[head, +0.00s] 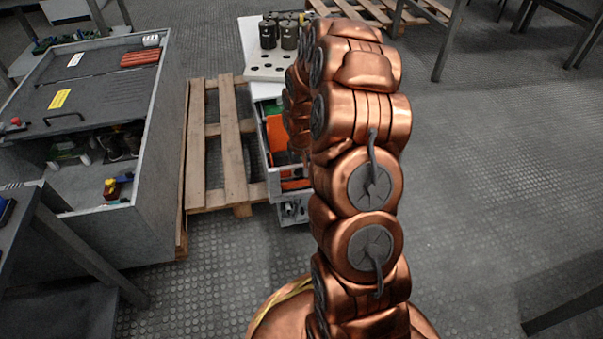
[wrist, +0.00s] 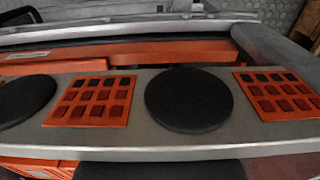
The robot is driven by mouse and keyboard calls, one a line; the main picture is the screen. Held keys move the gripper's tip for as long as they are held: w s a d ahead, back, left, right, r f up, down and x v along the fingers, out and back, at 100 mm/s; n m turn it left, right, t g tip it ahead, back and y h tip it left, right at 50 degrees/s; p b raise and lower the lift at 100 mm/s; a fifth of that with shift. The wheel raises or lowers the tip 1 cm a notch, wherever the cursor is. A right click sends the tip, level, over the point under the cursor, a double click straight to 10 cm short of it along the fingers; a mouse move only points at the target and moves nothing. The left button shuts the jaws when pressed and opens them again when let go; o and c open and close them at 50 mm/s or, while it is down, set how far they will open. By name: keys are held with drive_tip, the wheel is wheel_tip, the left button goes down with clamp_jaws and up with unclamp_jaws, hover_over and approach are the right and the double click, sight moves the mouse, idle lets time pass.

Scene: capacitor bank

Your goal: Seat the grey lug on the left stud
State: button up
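I cannot make out the grey lug or the left stud in either view. My copper-coloured arm fills the middle of the head view and hides part of the work area behind it. My gripper does not show there. In the wrist view a grey panel (wrist: 138,98) runs across the picture, with black round discs (wrist: 188,100) and orange grids of dark squares (wrist: 91,101) on it. No fingertips can be told apart in the wrist view, and no held thing is seen.
A grey cabinet (head: 163,115) with an open front stands at left, near a wooden pallet (head: 232,150). The floor at right (head: 470,200) is mostly clear.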

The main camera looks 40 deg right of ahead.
drive_tip(key=o, duration=0.3)
drive_tip(key=shift+o, duration=0.2)
wheel_tip(320, 180, up, 12)
drive_tip(key=s+a+r+n+p, duration=0.1)
drive_tip(key=s+a+r+p, duration=0.3)
drive_tip(key=r+p, duration=0.4)
drive_tip(key=s+a+r+n+p, duration=0.1)
drive_tip(key=s+a+r+p, duration=0.3)
drive_tip(key=r, duration=0.7)
drive_tip(key=s+a+r+n+p, duration=0.1)
drive_tip(key=s+a+r+p, duration=0.3)
drive_tip(key=r+p, duration=0.45)
drive_tip(key=s+a+r+g+p, duration=0.1)
drive_tip(key=s+a+r+p, duration=0.3)
drive_tip(key=s+r+p, duration=0.5)
drive_tip(key=s+a+r+n+p, duration=0.1)
drive_tip(key=s+a+r+p, duration=0.3)
drive_tip(key=s+r+p, duration=0.5)
wheel_tip(320, 180, up, 7)
drive_tip(key=p, duration=0.3)
drive_tip(key=shift+s+a+n+g, duration=0.2)
drive_tip(key=shift+a+n+g, duration=0.1)
drive_tip(key=shift+a+g, duration=0.1)
